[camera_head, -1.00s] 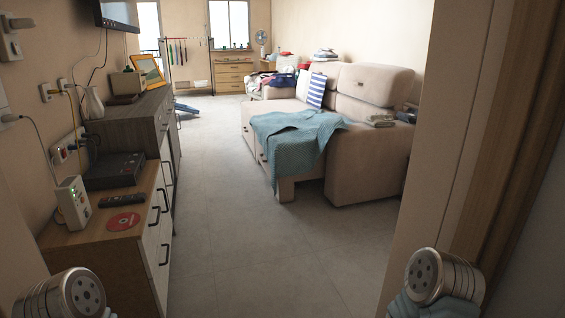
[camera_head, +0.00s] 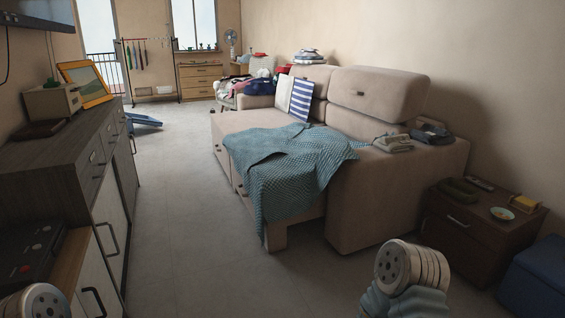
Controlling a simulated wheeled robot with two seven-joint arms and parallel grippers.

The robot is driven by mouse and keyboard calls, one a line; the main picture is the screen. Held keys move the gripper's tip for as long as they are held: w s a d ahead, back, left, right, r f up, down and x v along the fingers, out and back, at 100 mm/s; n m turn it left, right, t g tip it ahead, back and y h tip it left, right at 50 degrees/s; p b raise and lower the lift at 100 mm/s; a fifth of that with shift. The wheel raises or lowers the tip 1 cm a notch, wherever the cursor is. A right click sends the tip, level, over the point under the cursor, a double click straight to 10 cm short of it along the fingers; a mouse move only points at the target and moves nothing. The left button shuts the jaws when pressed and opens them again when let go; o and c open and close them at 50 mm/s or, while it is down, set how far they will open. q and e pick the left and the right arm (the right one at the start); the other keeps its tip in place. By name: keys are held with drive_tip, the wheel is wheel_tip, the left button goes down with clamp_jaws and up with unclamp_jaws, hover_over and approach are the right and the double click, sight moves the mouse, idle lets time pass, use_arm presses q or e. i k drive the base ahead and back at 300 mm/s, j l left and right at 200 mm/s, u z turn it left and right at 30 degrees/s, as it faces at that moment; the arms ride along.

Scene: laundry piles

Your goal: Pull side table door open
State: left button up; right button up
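A dark brown side table (camera_head: 474,232) stands at the right, beside the beige sofa. A light handle shows on its front, near the top. The front looks closed, and its lower part is in shadow. On its top lie a dark green item, a small dark item, a round colourful dish and a yellow item. Parts of both my arms show at the bottom edge, at the lower left and the lower right of centre. Neither of my grippers is in view.
The beige sofa (camera_head: 374,201) with a teal blanket (camera_head: 285,165) fills the middle right. A blue box (camera_head: 535,281) sits at the right edge, near the side table. Cabinets (camera_head: 62,165) line the left wall. Grey floor (camera_head: 180,230) between cabinets and sofa is clear.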

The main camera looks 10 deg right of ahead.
sight(471, 258)
drive_tip(key=i+j+z, duration=0.1)
drive_tip(key=i+z, duration=0.2)
drive_tip(key=i, duration=0.15)
drive_tip(key=i+j+z, duration=0.25)
drive_tip(key=i, duration=0.2)
drive_tip(key=i+j+z, duration=0.3)
drive_tip(key=i+z, duration=0.1)
drive_tip(key=z, duration=1.15)
drive_tip(key=i+l+z, duration=0.2)
drive_tip(key=i, duration=0.7)
drive_tip(key=i+z, duration=0.15)
drive_tip(key=i, duration=0.8)
